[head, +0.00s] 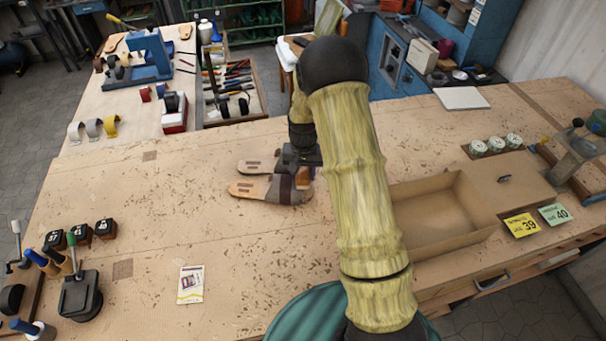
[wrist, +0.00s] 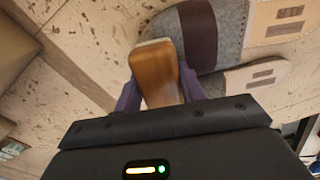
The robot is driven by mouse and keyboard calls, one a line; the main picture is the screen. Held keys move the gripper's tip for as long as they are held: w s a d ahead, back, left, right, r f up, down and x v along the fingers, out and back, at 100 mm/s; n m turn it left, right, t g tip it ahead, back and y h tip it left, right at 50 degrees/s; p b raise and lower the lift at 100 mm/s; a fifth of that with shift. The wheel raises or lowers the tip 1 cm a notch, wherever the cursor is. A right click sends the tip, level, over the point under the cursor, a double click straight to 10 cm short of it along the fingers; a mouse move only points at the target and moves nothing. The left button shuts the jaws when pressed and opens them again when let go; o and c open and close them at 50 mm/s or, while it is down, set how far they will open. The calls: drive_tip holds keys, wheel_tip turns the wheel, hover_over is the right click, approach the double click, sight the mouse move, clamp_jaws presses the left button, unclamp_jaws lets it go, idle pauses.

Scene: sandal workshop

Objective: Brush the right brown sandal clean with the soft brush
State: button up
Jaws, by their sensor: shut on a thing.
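Two sandals lie side by side on the workbench (head: 200,215). The nearer sandal (head: 250,188) has a tan-and-grey footbed and a dark brown strap; it also shows at the top of the wrist view (wrist: 232,30). The farther sandal (head: 257,166) is partly covered by my gripper in both views. My gripper (wrist: 160,88) is shut on the brown wooden brush (wrist: 155,68), its purple fingers on either side. The brush is over or beside the strap end of the nearer sandal. Its bristles are hidden, so I cannot tell whether they touch.
An open cardboard box (head: 397,205) stands right of my arm, with yellow (head: 521,225) and green (head: 555,214) number cards nearby. Several tins (head: 495,145) sit at the back right. A small card (head: 190,284) and black jars (head: 80,234) lie left.

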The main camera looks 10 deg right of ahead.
drive_tip(key=shift+s+f, duration=0.1)
drive_tip(key=shift+s, duration=0.05)
idle(0.7)
drive_tip(key=shift+s+a, duration=0.2)
drive_tip(key=shift+s, duration=0.4)
drive_tip(key=shift+s+a, duration=0.2)
drive_tip(key=shift+s, duration=0.35)
drive_tip(key=shift+w+r+p, duration=0.1)
drive_tip(key=shift+r+p, duration=2.55)
drive_tip(key=shift+r, duration=1.45)
drive_tip(key=shift+f, duration=0.1)
